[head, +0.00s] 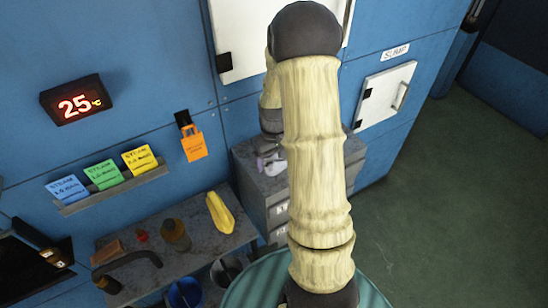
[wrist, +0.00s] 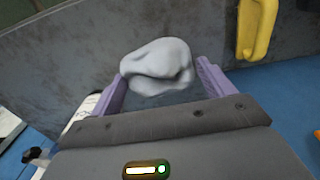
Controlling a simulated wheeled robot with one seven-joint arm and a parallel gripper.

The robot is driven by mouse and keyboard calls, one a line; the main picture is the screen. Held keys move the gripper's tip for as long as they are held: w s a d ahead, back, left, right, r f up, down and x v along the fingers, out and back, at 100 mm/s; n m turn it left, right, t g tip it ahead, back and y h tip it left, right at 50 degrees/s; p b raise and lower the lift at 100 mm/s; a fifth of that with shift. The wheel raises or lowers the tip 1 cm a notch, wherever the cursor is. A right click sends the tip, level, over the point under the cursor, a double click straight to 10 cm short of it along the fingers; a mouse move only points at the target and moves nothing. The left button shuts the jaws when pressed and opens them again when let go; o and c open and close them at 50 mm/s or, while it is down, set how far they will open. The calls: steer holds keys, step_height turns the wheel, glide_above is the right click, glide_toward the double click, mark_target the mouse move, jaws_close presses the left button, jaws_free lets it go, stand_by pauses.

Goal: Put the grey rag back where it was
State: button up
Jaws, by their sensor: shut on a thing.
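The grey rag (wrist: 157,62) is a crumpled, rounded bundle between the two purple fingers of my gripper (wrist: 161,82) in the wrist view. My gripper is shut on it, and the bundle bulges out past the fingertips. In the head view my gripper (head: 270,163) shows partly behind my arm, by the top of the grey drawer cabinet (head: 252,178). The rag cannot be made out clearly there. I cannot tell whether the rag touches a surface.
A grey bench (head: 212,240) holds a yellow object (head: 220,213), a brown jar (head: 175,234) and other small items. A blue bucket (head: 186,293) stands below. A rack (head: 112,189) of coloured cards hangs on the blue wall. Green floor is clear at right.

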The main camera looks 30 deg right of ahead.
mark_target(273, 160)
steer(key=o, duration=0.9)
steer(key=shift+w+f, duration=0.1)
steer(key=shift+w, duration=0.05)
steer(key=shift+a, duration=0.1)
step_height(273, 160, up, 12)
steer(key=shift+r+b, duration=0.2)
steer(key=shift+b, duration=0.65)
steer(key=s+a+t, duration=0.1)
steer(key=s+a, duration=0.3)
steer(key=s+a+f, duration=0.1)
steer(key=s+a, duration=0.3)
steer(key=a, duration=0.1)
steer(key=s+a+f+t, duration=0.1)
steer(key=s+a, duration=0.3)
steer(key=shift+s+a+f+t, duration=0.25)
steer(key=shift+t, duration=0.05)
